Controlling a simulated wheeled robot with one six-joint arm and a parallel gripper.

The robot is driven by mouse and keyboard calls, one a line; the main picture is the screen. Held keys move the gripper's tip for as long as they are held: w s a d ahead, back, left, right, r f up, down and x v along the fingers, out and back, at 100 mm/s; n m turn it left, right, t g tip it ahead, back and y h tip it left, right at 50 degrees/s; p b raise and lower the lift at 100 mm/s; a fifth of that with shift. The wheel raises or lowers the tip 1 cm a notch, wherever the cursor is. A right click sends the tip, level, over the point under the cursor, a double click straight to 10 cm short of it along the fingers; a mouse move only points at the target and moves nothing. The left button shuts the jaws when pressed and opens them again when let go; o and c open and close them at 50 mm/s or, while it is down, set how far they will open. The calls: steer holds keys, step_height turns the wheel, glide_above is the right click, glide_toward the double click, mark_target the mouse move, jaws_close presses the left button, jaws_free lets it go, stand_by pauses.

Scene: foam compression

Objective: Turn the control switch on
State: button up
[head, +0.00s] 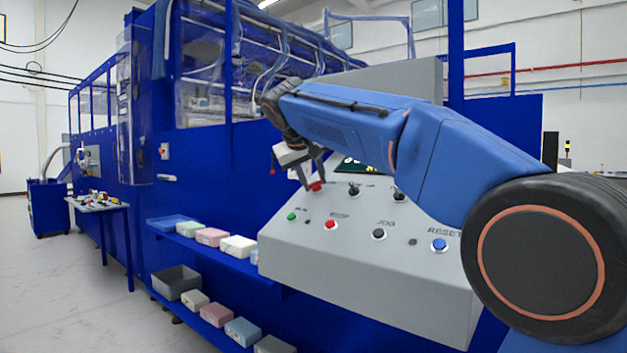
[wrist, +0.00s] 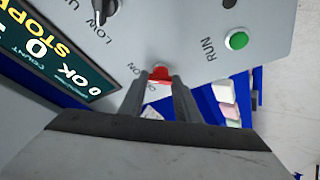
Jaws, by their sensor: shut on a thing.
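The control switch is a small red switch (head: 317,185) on the sloped grey control panel (head: 350,275). It also shows in the wrist view (wrist: 160,72), between ON and partly hidden lettering. My gripper (head: 312,186) reaches down to the panel, and its two dark fingers are closed around the red switch. In the wrist view my gripper (wrist: 160,82) has one finger on each side of it. The fingers hide part of the switch, so I cannot tell its exact position. The panel display (wrist: 45,45) reads STOPPED with zero counts.
Close by are a green RUN button (wrist: 236,40), a black knob (wrist: 104,8), a red button (head: 330,224), a black button (head: 378,234) and a blue RESET button (head: 439,244). Foam blocks (head: 238,246) lie on blue shelves left of the panel.

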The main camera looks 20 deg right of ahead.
stand_by(0.3)
steer(key=o, duration=1)
steer(key=shift+o, duration=0.2)
steer(key=shift+a, duration=0.1)
steer(key=v, duration=1.7)
steer(key=shift+s+r, duration=0.1)
steer(key=shift+a, duration=0.15)
